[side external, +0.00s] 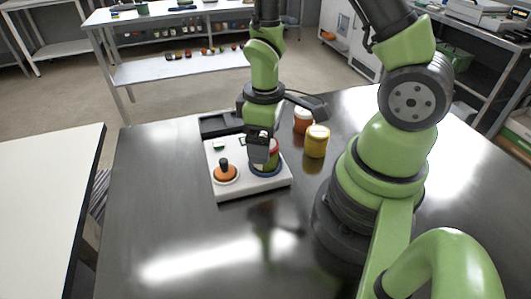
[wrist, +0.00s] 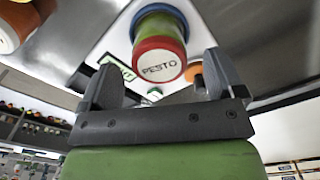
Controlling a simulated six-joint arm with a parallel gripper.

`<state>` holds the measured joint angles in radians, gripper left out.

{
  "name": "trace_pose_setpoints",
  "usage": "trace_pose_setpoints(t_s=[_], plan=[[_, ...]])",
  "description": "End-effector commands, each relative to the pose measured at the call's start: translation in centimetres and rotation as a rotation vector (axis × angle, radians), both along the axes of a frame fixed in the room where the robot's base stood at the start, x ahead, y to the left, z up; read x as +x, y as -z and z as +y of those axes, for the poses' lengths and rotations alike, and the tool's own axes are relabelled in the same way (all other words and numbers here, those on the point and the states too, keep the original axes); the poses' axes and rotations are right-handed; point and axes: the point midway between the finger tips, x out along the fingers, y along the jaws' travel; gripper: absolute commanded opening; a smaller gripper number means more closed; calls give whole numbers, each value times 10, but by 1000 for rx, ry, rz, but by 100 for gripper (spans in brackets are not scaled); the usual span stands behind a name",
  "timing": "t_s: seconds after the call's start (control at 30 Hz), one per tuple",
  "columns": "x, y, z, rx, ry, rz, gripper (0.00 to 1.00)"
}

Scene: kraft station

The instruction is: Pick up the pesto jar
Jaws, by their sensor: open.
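The pesto jar (wrist: 160,50) has a white lid marked PESTO with a red rim, and a green body. It stands upright in a blue ring on a white board (side external: 250,188). In the side view the jar (side external: 273,160) is partly hidden behind my gripper (side external: 260,158). In the wrist view my gripper (wrist: 162,70) is open, with one finger to each side of the jar's lid. I see gaps between the fingers and the lid. I cannot tell how far down the fingers reach along the jar.
An orange round piece with a black knob (side external: 225,172) sits on the board's left part. A yellow jar (side external: 316,142) and an orange-red jar (side external: 303,122) stand to the right behind the board. A black tray (side external: 215,124) lies behind it. The metal table's front is clear.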

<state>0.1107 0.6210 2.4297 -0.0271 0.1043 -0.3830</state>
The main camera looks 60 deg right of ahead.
Motion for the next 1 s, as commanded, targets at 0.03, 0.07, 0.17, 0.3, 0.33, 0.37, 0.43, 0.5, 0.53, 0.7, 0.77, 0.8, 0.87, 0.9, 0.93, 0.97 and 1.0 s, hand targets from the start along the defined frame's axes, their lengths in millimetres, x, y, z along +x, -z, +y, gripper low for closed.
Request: trace_pose_setpoints(t_s=[0.03,0.07,0.17,0.3,0.33,0.37,0.43,0.5,0.53,0.7,0.77,0.8,0.87,0.9,0.93,0.97,1.0], plan=[[0,7,0,1,1,5,88],[1,12,0,0,1,6,88],[2,25,0,1,2,8,88],[3,38,1,2,2,5,88],[3,39,1,2,2,4,88],[3,40,1,2,2,3,88],[3,41,1,3,2,2,88],[3,41,1,3,2,2,88],[3,41,1,3,2,2,88],[3,41,1,3,2,2,68],[3,41,1,3,2,2,54],[3,41,1,3,2,2,45],[3,41,1,3,2,2,31],[3,41,1,2,2,1,29],[3,41,1,2,2,1,29],[3,41,1,2,2,1,29],[3,41,1,2,2,1,29]])
